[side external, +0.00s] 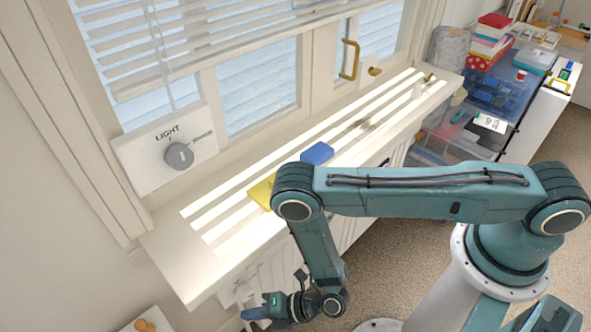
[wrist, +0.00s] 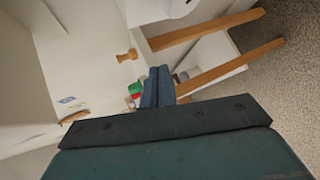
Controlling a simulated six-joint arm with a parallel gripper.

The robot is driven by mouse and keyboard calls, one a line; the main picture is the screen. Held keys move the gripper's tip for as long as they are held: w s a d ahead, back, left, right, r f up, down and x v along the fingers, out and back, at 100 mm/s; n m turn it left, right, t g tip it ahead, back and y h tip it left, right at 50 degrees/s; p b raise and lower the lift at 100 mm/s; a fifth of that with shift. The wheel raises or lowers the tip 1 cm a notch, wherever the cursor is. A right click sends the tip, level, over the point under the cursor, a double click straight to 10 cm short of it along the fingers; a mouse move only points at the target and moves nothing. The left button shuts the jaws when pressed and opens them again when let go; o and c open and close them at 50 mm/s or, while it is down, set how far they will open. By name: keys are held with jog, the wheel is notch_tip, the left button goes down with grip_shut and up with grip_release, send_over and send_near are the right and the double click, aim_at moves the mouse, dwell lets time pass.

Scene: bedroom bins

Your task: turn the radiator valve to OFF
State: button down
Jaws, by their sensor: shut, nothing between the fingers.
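No radiator valve with a readable OFF mark shows clearly. In the side view, white ribbed panels, perhaps the radiator (side external: 268,270), lie below the window sill. White parts (side external: 238,291) at their lower left end may belong to the valve, but my arm partly covers that area. My gripper (side external: 247,314) is low in front of them, pointing left, with its fingers shut and empty. In the wrist view my gripper (wrist: 158,72) has its blue fingers together. A pale rounded part (wrist: 172,8), cut off at the top edge, is too unclear to name.
A wooden knob (wrist: 127,55) on a pale surface is close to my fingertips; wooden bars (wrist: 205,31) lie to the right. A grey LIGHT dial (side external: 179,156) is on the wall. The sill (side external: 190,262) overhangs my gripper, with a blue block (side external: 317,153) on it.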

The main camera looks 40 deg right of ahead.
jog(key=s+d+f+n+t+h, duration=0.1)
jog(key=s+d+f+t+h, duration=0.1)
jog(key=d+f+t, duration=0.2)
jog(key=d, duration=0.3)
jog(key=shift+d+f+t, duration=0.35)
jog(key=shift+t, duration=0.05)
send_near(243, 283)
jog(key=shift+w+a+f, duration=0.2)
jog(key=shift+w+f, duration=0.3)
jog(key=shift+w, duration=0.4)
jog(key=shift+w+a+f, duration=0.2)
jog(key=shift+w+f, duration=0.35)
jog(key=shift+w, duration=0.3)
jog(key=shift+a, duration=0.3)
jog(key=shift+a+r, duration=0.25)
jog(key=shift+r, duration=0.45)
jog(key=shift+a+r, duration=0.45)
dwell(0.9)
jog(key=shift+d+r, duration=0.1)
jog(key=shift+r, duration=0.05)
